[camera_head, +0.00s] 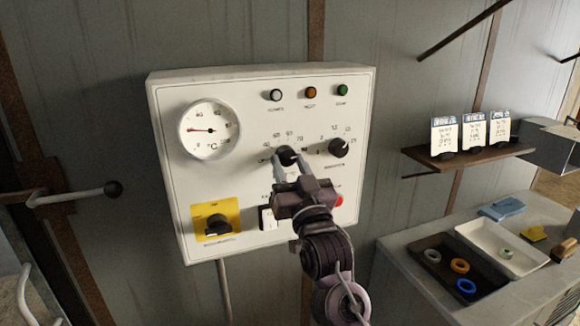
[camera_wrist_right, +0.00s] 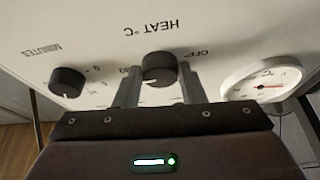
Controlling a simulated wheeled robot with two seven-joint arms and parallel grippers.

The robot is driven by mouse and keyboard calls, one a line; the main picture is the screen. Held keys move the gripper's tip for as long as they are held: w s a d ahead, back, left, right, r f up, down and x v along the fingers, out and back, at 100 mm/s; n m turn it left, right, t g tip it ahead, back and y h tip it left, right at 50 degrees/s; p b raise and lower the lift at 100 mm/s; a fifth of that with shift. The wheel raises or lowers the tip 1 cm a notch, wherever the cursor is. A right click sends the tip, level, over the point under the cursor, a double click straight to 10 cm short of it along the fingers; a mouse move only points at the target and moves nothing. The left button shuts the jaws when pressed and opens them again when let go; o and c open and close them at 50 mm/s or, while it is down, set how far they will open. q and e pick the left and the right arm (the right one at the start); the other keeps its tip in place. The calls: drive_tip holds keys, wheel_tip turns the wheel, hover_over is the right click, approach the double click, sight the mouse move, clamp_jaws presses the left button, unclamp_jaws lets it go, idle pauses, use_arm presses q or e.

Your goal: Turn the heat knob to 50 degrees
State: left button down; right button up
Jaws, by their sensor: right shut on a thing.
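The black heat knob (camera_head: 287,155) is on the white control panel (camera_head: 175,165), left of the black minutes knob (camera_head: 338,148). My right gripper (camera_head: 290,163) reaches up from below with one finger on each side of the heat knob and is shut on it. The right wrist view shows the heat knob (camera_wrist_right: 159,68) between the two fingers, under the upside-down label HEAT °C. The fingers and knob hide part of the scale, so I cannot read the pointer's setting. The left gripper is out of view.
A round gauge (camera_head: 209,129) with a red needle sits at the panel's upper left. Three lamps line the top. A yellow plate with a black switch (camera_head: 217,222) is at lower left. A bench with trays (camera_head: 500,250) and a shelf (camera_head: 468,157) stand right.

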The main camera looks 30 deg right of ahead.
drive_tip(key=shift+n, duration=0.4)
drive_tip(key=n+y, duration=0.1)
drive_tip(key=n, duration=0.1)
drive_tip(key=n+y, duration=0.1)
drive_tip(key=n, duration=0.1)
drive_tip(key=n+y, duration=0.1)
drive_tip(key=n, duration=0.1)
drive_tip(key=shift+d, duration=0.25)
drive_tip(key=n+y, duration=0.2)
drive_tip(key=n, duration=0.2)
drive_tip(key=n+y, duration=0.1)
drive_tip(key=n, duration=0.2)
drive_tip(key=shift+s+d+r+n+g+y+p, duration=0.2)
drive_tip(key=shift+n+g+y+p, duration=0.1)
drive_tip(key=shift+n+y+p, duration=0.1)
drive_tip(key=n, duration=0.2)
drive_tip(key=n+g+y, duration=0.1)
drive_tip(key=n, duration=0.1)
drive_tip(key=n+g, duration=0.1)
drive_tip(key=n, duration=0.1)
drive_tip(key=shift+d+r+y+p, duration=0.15)
drive_tip(key=shift+r+y+p, duration=0.15)
drive_tip(key=shift+p, duration=0.1)
drive_tip(key=shift+r+n+g, duration=0.15)
drive_tip(key=shift+n+g, duration=0.75)
drive_tip(key=shift+n, duration=1.6)
drive_tip(key=o, duration=1)
